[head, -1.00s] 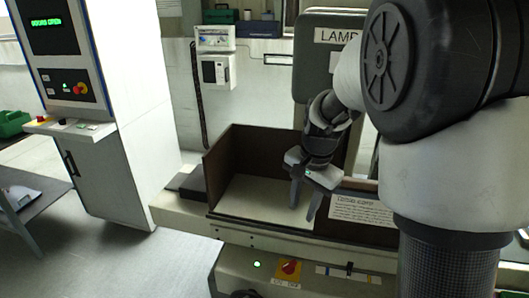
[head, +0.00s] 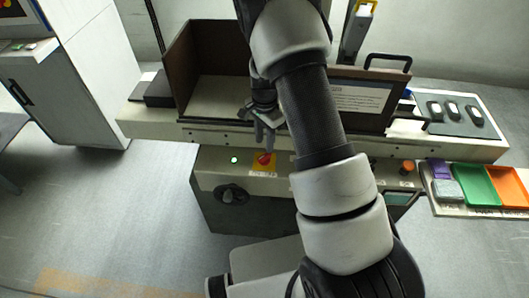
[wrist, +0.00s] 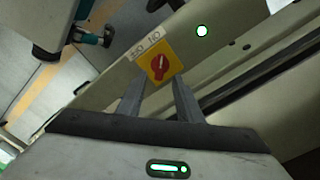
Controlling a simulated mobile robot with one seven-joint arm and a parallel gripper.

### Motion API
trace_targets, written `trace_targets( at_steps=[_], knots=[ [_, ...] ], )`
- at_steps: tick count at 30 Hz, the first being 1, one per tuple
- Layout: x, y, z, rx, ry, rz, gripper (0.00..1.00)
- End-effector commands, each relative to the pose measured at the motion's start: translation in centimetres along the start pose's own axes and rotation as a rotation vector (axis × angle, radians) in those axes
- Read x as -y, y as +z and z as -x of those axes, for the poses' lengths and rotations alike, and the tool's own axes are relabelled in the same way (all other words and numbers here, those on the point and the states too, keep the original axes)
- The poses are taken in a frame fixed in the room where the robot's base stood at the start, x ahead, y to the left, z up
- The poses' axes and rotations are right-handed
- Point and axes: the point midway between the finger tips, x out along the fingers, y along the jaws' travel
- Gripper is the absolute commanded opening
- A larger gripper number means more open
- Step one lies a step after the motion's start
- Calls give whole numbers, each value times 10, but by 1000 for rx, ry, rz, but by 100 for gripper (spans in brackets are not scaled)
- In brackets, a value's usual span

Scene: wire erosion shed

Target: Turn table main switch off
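The table main switch is a red rotary knob (head: 264,158) on a yellow plate on the front panel of the machine table (head: 210,170). In the wrist view the knob (wrist: 160,66) shows a pale mark across it, set at a slant. A label beside the plate (wrist: 147,43) has two small words, too small to read surely. My gripper (head: 264,138) is just above the switch in the head view, pointing down towards it. In the wrist view its two fingers (wrist: 159,90) are apart, with the knob beyond and between their tips, and nothing is held.
A green lamp (head: 234,160) glows left of the switch, and a black round handle (head: 231,195) sits below. An orange knob (head: 407,167) is further right. Brown guard walls (head: 181,60) stand above. Coloured bins (head: 476,182) are at the right. The floor at left is clear.

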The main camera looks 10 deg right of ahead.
Motion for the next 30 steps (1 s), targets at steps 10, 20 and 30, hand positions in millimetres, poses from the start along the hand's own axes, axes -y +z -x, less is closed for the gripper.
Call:
trace_targets(
  at_steps=[10, 20, 30],
  knots=[
    [0, 0, -58, 1, 1, 1, 33],
    [0, 0, -68, 0, -1, 1, 33],
    [0, 0, -68, 0, -1, 1, 0]
  ],
)
